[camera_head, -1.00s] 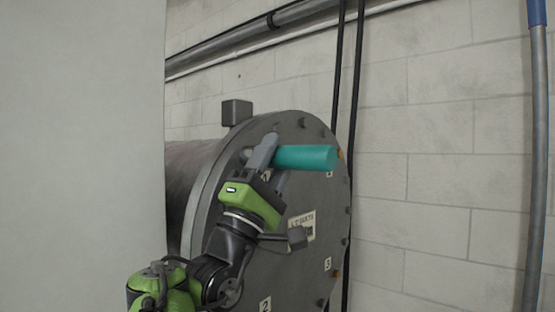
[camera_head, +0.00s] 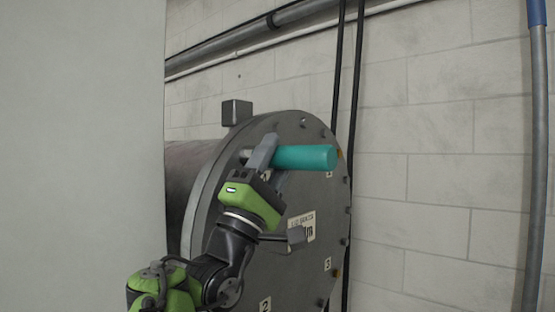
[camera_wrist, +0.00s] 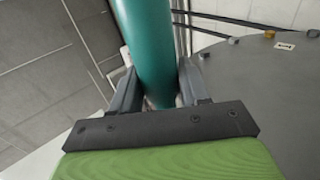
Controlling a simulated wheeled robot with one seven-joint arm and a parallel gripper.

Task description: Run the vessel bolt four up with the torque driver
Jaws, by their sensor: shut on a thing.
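The torque driver (camera_head: 306,158) is a teal cylinder with a grey nose at its left end. My gripper (camera_head: 268,160) is shut on it and holds it level across the upper face of the grey vessel lid (camera_head: 290,205). The wrist view also shows the teal driver (camera_wrist: 147,50) between my two fingers (camera_wrist: 155,88). The driver's nose points left, toward the lid's upper left rim; whether it touches a bolt there I cannot tell. Labels 2 (camera_head: 265,305) and 3 (camera_head: 327,264) show on the lid. A label near the driver's right end is partly covered and hard to read.
A pale panel (camera_head: 80,150) fills the left side. Black pipes (camera_head: 341,80) run behind the vessel; the block wall (camera_head: 440,150) is at right.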

